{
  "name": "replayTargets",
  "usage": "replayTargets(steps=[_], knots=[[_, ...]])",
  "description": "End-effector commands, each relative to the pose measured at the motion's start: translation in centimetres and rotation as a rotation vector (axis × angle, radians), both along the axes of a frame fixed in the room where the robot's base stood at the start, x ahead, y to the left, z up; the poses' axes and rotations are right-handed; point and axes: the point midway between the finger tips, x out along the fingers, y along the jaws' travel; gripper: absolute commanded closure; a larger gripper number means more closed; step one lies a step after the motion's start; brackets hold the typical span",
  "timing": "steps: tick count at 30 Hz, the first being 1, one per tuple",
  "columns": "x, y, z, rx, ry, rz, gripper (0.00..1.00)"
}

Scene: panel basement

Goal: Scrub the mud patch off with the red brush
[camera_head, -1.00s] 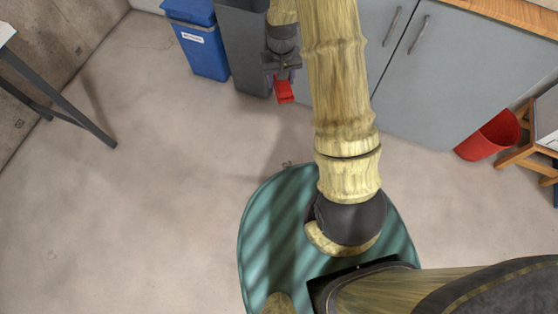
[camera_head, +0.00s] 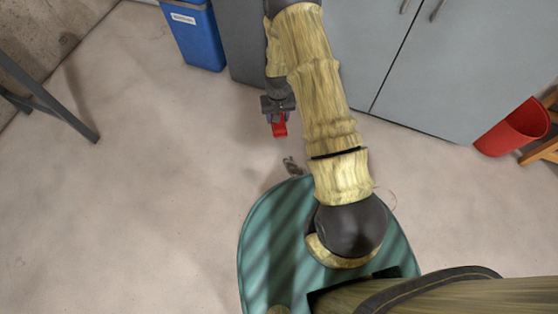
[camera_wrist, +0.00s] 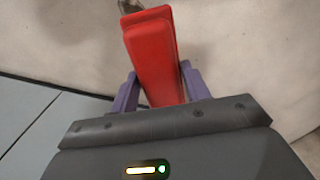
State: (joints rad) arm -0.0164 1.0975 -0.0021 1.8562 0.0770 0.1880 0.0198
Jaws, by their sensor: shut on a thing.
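My gripper (camera_head: 279,108) is shut on the red brush (camera_head: 279,127), which hangs above the concrete floor. In the wrist view the brush (camera_wrist: 155,60) sits between the two purple fingers of my gripper (camera_wrist: 160,88) and points away from the palm. A small dark grey patch, likely the mud patch (camera_head: 291,166), lies on the floor just beyond the rim of my green base. The brush is above and slightly left of it in the head view, apart from it. A dark spot (camera_wrist: 130,5) shows past the brush's far end in the wrist view, partly hidden.
Grey cabinets (camera_head: 400,70) line the back. A blue bin (camera_head: 196,35) and a dark grey bin (camera_head: 240,45) stand at the back left. Left floor is clear.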

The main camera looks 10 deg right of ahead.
Motion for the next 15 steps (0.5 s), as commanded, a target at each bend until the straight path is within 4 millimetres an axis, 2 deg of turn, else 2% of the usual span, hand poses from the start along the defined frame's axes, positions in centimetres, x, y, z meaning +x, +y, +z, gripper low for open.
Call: replayTargets(steps=[1, 15], knots=[[-0.2, 0.0, -3.3, -0.001, 0.003, -0.005, 0.71], [-2.2, 0.2, -21.2, -0.009, 0.002, -0.051, 0.71]])
